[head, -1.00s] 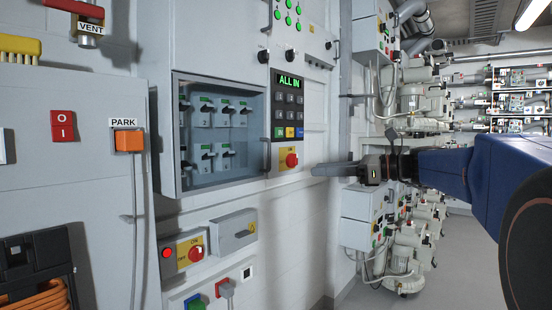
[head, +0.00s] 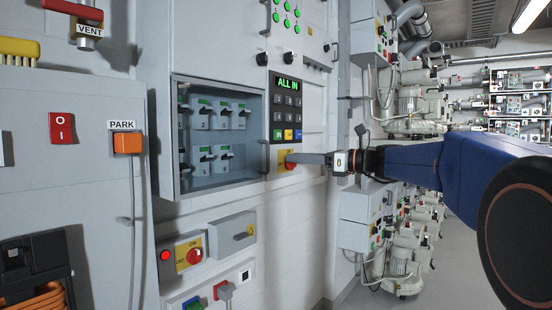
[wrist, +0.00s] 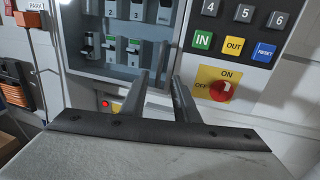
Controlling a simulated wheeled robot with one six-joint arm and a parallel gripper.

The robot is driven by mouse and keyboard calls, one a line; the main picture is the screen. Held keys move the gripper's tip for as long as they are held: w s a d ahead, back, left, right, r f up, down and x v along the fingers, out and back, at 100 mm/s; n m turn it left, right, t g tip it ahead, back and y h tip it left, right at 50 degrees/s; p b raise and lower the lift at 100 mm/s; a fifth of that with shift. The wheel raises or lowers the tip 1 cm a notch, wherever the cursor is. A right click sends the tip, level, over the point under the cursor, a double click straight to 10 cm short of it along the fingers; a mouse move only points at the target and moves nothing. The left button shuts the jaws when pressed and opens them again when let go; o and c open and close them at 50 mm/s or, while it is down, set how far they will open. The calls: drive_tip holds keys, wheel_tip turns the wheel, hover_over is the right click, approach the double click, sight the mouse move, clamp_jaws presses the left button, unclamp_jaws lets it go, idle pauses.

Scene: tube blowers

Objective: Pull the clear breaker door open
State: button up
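The clear breaker door (head: 225,168) covers a recessed grey box on the wall panel, with rows of breakers behind it. It looks shut in the head view. Its slim vertical handle (head: 265,158) is at the right edge. My gripper (head: 294,159) points left, just right of this handle and in front of the red rotary switch. In the wrist view my gripper (wrist: 162,80) has its two fingers apart, with nothing clearly held between them. The fingers reach toward the right edge of the breaker box. I cannot tell whether they touch the handle.
A keypad (head: 287,108) reading ALL IN sits right of the door, above the red rotary switch on yellow (head: 288,160). Below are another red switch (head: 193,256) and a grey box (head: 233,238). An orange PARK block (head: 127,143) is at left. Pumps and pipes stand behind right.

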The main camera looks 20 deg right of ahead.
drive_tip(key=x, duration=0.8)
drive_tip(key=shift+c, duration=0.7)
clamp_jaws()
